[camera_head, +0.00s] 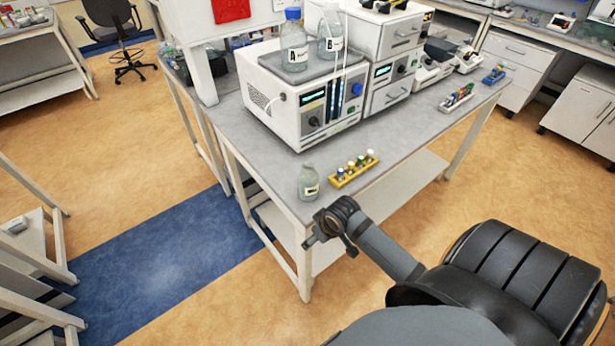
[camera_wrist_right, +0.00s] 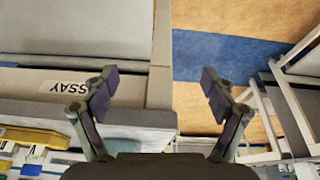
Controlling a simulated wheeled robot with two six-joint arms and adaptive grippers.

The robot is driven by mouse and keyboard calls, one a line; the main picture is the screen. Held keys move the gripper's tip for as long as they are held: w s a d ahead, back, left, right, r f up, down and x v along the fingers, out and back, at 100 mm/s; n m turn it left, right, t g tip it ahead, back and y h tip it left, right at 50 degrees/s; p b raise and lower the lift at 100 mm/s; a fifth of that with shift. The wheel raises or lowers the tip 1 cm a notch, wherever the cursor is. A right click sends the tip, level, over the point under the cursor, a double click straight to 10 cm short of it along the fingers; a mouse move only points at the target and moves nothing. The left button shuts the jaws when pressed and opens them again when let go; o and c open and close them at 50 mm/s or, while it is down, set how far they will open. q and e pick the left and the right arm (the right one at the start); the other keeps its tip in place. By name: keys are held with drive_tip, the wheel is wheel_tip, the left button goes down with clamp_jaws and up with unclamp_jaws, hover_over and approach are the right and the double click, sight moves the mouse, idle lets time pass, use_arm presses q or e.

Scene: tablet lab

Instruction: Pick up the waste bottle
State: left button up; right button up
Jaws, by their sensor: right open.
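A small clear glass bottle (camera_head: 309,184) with a pale label stands upright near the front corner of the grey bench; its label is too small to read, but it fits the waste bottle. My right gripper (camera_head: 312,241) is just in front of the bench edge, nearer to me than the bottle and apart from it. In the right wrist view my right gripper (camera_wrist_right: 158,92) is open, with nothing between its fingers. My left gripper is not in view.
A yellow rack (camera_head: 347,173) with several capped vials lies right of the bottle. Behind stands a white instrument (camera_head: 300,105) with two bottles, one blue-capped (camera_head: 294,45), on top. The bench top (camera_head: 255,160) is clear left of the bottle.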

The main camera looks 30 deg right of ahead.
sight(313, 171)
drive_tip(key=shift+n+y, duration=0.5)
drive_tip(key=shift+n, duration=0.3)
drive_tip(key=w+r, duration=0.2)
drive_tip(key=r, duration=0.2)
drive_tip(key=w+d+r, duration=0.1)
drive_tip(key=r, duration=0.4)
drive_tip(key=w+d+r, duration=0.1)
drive_tip(key=w+r, duration=0.1)
drive_tip(key=r, duration=0.2)
drive_tip(key=shift+w+d+r+p, duration=0.2)
drive_tip(key=shift+w+r+p, duration=0.1)
drive_tip(key=shift+p, duration=0.1)
wheel_tip(313, 171, up, 8)
drive_tip(key=w+d, duration=0.2)
drive_tip(key=d, duration=0.1)
drive_tip(key=shift+x, duration=2.85)
drive_tip(key=shift+w+p+x, duration=0.2)
drive_tip(key=shift+p+x, duration=0.3)
drive_tip(key=shift+x, duration=0.85)
drive_tip(key=shift+w+p+x, duration=0.15)
drive_tip(key=shift+p+x, duration=0.3)
drive_tip(key=shift+x, duration=0.85)
drive_tip(key=shift+r, duration=0.2)
drive_tip(key=c, duration=1.2)
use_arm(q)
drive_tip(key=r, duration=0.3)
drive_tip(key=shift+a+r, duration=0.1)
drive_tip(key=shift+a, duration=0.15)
use_arm(e)
drive_tip(key=shift+c, duration=0.2)
